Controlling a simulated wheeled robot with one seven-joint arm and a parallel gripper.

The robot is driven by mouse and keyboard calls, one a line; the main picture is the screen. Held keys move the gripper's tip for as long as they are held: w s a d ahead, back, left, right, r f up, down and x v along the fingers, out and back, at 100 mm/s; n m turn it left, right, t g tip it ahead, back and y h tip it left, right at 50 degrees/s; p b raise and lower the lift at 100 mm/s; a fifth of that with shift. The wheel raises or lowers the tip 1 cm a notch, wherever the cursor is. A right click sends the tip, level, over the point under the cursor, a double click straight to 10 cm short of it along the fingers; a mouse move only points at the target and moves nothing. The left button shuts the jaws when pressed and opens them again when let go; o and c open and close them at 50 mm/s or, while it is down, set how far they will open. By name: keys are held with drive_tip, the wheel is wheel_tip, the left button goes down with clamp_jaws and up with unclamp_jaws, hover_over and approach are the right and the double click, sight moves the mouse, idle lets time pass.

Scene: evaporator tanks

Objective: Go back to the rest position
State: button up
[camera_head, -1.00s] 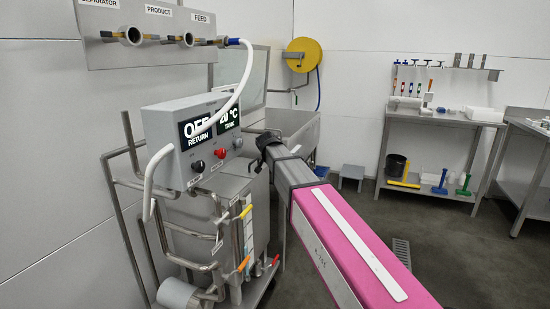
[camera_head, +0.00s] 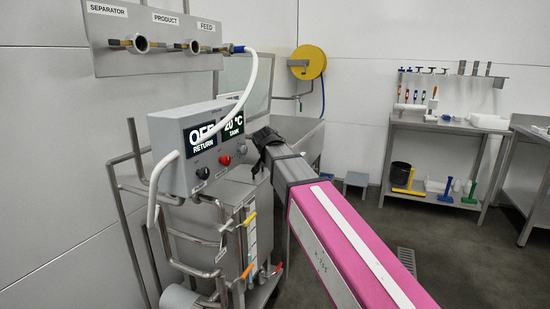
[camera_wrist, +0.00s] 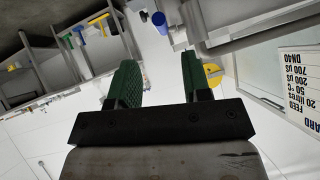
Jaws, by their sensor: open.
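My gripper (camera_wrist: 162,85) is open in the wrist view. Its two green ribbed fingers stand apart with nothing between them. In the head view my gripper (camera_head: 262,148) is dark and small at the end of my pink and grey arm, close to the right side of the grey control box (camera_head: 192,150). I cannot tell from this angle how far apart they are. The box has displays reading OFF RETURN and 20 °C TANK, with black and red knobs below. The steel tank (camera_head: 232,205) stands under the box, partly behind pipes.
A wall panel (camera_head: 160,45) labelled SEPARATOR, PRODUCT and FEED carries pipe ports. A yellow reel (camera_head: 307,62) hangs at the back. A steel table (camera_head: 440,124) with tools stands right. The floor between is open, with a drain.

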drive_tip(key=s+d+f+n+g, duration=0.1)
drive_tip(key=s+d+f+g, duration=0.1)
drive_tip(key=s+d+f, duration=0.6)
drive_tip(key=s+d+f+n+g, duration=0.1)
drive_tip(key=d+f+g, duration=0.3)
drive_tip(key=f, duration=0.7)
drive_tip(key=s+d+f+n+g, duration=0.1)
drive_tip(key=s+d+f, duration=0.4)
drive_tip(key=d+f, duration=0.4)
drive_tip(key=s+d+f+n+g+y, duration=0.2)
drive_tip(key=s+d+f+g, duration=0.1)
drive_tip(key=s+f, duration=0.6)
drive_tip(key=shift+s+d+f, duration=0.15)
drive_tip(key=shift+s+d, duration=0.5)
drive_tip(key=shift+d, duration=0.1)
